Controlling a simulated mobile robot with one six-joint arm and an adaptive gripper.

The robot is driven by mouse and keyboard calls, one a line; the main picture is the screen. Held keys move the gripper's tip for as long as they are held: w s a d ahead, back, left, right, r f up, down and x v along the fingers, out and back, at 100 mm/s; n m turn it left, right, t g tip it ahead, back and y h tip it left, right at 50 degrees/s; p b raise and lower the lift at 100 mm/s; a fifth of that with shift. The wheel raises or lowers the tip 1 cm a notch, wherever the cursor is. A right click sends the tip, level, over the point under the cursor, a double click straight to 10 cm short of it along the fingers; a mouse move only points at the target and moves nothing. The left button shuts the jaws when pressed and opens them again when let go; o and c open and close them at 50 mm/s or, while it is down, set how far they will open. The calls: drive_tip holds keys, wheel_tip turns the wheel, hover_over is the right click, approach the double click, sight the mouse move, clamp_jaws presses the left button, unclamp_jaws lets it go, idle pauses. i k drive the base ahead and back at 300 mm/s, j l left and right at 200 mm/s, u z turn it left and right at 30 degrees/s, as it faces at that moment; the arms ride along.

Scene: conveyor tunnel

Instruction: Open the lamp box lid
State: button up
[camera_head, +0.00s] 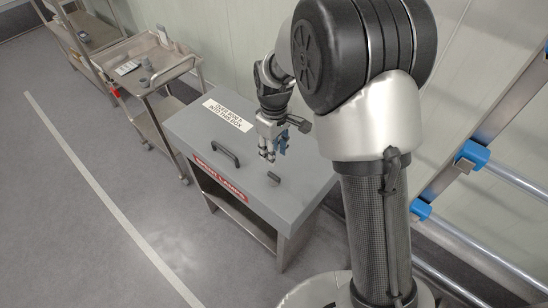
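The grey lamp box (243,185) stands on a low metal frame in the middle of the view. Its flat lid (190,130) lies shut. A dark handle (225,155) stands up from the lid near its front left, and a small dark fitting (273,179) sits on the lid nearer to my arm. A white printed label lies on top, and a red sign (220,182) is on the front. My gripper (267,158) points down over the lid, to the right of the handle and apart from it in the picture. Its fingertips are too small to tell whether they are open.
A metal trolley (150,75) with small items stands behind and left of the box. A shelf rack (75,30) is farther back. A ladder (470,160) with blue fittings is on the right. The grey floor at left is clear.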

sight(220, 126)
drive_tip(key=i+j+z, duration=0.25)
drive_tip(key=j+z, duration=0.25)
drive_tip(key=j, duration=0.2)
drive_tip(key=i+j+z, duration=0.25)
drive_tip(key=j, duration=0.15)
drive_tip(key=k+l, duration=0.05)
